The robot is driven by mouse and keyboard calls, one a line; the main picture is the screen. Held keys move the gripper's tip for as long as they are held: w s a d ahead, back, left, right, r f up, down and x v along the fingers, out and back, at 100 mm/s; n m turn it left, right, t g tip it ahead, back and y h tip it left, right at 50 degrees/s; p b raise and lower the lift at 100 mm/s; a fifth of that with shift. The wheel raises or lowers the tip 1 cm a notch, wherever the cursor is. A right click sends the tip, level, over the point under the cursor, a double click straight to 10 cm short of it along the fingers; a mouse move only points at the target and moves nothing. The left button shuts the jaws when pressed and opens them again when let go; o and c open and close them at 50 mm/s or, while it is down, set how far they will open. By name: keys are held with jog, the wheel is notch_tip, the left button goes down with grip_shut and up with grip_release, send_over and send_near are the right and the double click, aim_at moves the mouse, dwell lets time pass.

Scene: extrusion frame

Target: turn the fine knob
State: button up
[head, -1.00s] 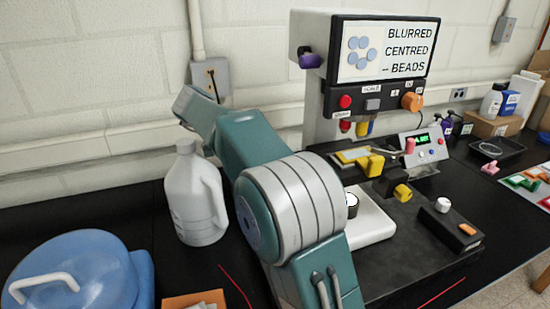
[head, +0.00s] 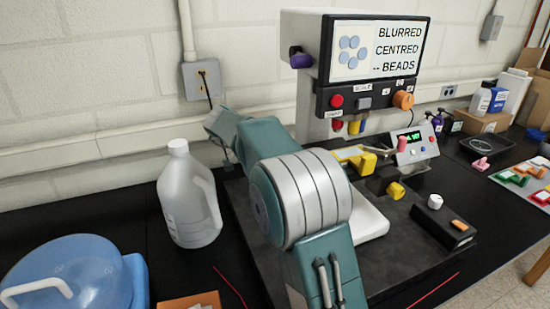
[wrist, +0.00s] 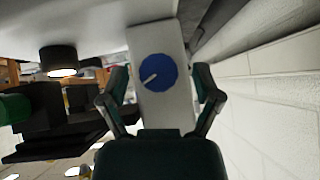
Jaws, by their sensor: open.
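In the wrist view, a round blue knob (wrist: 157,72) with a white pointer mark sits on a pale grey upright face. The pointer slants down to the left. My gripper (wrist: 160,80) is open, with one finger to each side of that face and the knob between them in the picture. I see no finger touching the knob, and the depth gap is unclear. In the head view, the blue knob and my fingers are hidden behind my arm. The instrument (head: 318,60) stands behind my arm, with a purple knob (head: 300,58) on its upper left and a yellow knob (head: 396,191) low down.
A white jug (head: 188,200) stands left of my arm, and a blue lidded container (head: 85,270) is at the front left. A screen (head: 378,48) tops the instrument. A control box (head: 413,143) and a black box (head: 443,225) are to its right. A wall runs close behind.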

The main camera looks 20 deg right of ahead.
jog(key=shift+d+f, duration=0.1)
jog(key=shift+d, duration=0.05)
jog(key=c, duration=1.1)
jog(key=shift+t, duration=0.3)
jog(key=m+t, duration=0.2)
jog(key=t, duration=0.1)
jog(key=shift+s, duration=0.2)
jog(key=m+t, duration=0.1)
jog(key=m+t+h, duration=0.1)
jog(key=t, duration=0.2)
jog(key=shift+s+f+m+t, duration=0.1)
jog(key=shift+f+m+t, duration=0.2)
jog(key=shift+m+t, duration=0.1)
jog(key=m+t+h, duration=0.1)
jog(key=m, duration=0.1)
jog(key=m+t+h, duration=0.1)
jog(key=t, duration=0.1)
jog(key=shift+f+m+h, duration=0.3)
jog(key=shift+m+h, duration=0.1)
jog(key=m+t+h, duration=0.1)
jog(key=m, duration=0.1)
jog(key=m+h, duration=0.2)
jog(key=shift+f+t, duration=0.2)
jog(key=shift+t, duration=0.2)
